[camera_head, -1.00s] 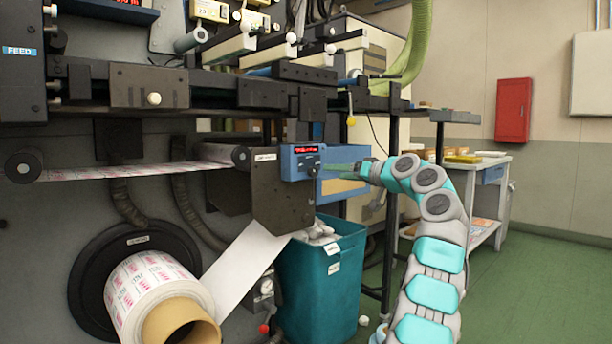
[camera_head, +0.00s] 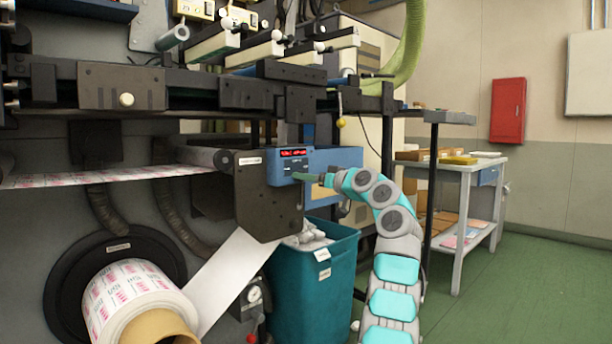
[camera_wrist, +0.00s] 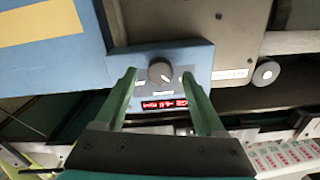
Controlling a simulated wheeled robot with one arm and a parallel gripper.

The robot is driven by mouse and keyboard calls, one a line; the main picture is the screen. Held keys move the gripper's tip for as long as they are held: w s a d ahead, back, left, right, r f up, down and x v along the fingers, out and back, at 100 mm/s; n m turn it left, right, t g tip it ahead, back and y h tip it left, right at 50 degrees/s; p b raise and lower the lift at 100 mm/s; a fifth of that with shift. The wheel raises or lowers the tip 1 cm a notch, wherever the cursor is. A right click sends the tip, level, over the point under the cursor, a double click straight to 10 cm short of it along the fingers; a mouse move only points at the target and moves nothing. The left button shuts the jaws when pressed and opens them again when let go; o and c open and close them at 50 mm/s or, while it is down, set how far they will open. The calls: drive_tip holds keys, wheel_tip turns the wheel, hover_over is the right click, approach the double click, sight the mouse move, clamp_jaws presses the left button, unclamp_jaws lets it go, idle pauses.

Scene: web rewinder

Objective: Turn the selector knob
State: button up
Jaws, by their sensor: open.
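The selector knob (camera_wrist: 160,72) is round and dark with a pale pointer line, on the face of a blue control box (camera_head: 331,160) with a red lit display (camera_head: 294,153). My gripper (camera_wrist: 159,75) is open in the wrist view, its two green fingers either side of the knob. A gap shows between each finger and the knob, and I cannot tell how far the tips are from the panel. In the head view my gripper (camera_head: 302,177) is at the box's front face, and the knob cannot be made out there.
A dark plate (camera_head: 268,200) with a roller stands just left of the box. A teal bin (camera_head: 318,285) is below. A printed roll (camera_head: 125,295) sits lower left. A grey shelf table (camera_head: 465,168) is at right, with open green floor (camera_head: 530,290) beyond.

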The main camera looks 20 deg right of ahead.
drive_tip(key=shift+w+a, duration=0.15)
drive_tip(key=shift+w, duration=0.3)
clamp_jaws()
idle(0.4)
